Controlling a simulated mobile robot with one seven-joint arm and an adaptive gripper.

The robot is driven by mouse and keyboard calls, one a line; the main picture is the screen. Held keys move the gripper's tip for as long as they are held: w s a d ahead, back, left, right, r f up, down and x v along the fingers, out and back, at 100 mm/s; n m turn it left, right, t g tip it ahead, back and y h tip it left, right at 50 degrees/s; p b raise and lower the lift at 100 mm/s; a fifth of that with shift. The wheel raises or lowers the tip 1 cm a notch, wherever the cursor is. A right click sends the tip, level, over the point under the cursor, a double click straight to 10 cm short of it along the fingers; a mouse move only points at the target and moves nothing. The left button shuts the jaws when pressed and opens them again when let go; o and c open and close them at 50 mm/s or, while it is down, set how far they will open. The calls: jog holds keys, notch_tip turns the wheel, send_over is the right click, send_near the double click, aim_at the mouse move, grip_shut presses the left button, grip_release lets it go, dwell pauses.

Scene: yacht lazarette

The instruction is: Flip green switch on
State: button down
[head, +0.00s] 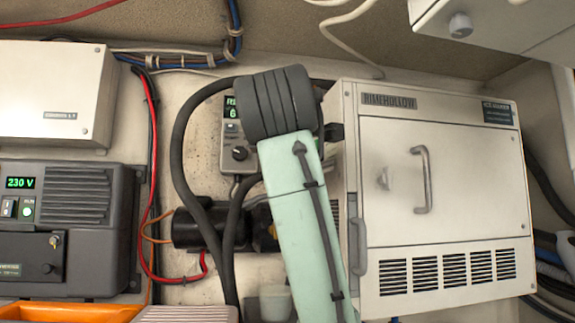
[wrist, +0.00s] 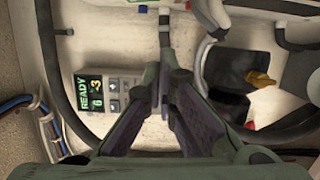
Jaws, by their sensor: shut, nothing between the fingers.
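In the head view, a dark grey power unit (head: 70,220) at the left shows a green "230 V" readout. Below the readout are a small rocker switch (head: 8,208) and a green-lit round button (head: 27,209). I cannot tell for sure which is the green switch. My gripper (wrist: 168,82) shows in the wrist view, with its dark fingers shut and empty. It is in front of the pale wall, to the right of a small control panel (wrist: 105,95) reading "READY". My gripper is hidden in the head view.
My pale green arm partly covers the control panel (head: 238,155) in the head view. A white cabinet (head: 440,190) with a handle is at the right. A white box (head: 55,92) is above the power unit. Cables and a dark cylindrical part (head: 190,228) crowd the middle.

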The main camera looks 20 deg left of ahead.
jog(key=v, duration=0.3)
jog(key=shift+a+r, duration=0.1)
jog(key=shift+s, duration=0.1)
dwell(0.4)
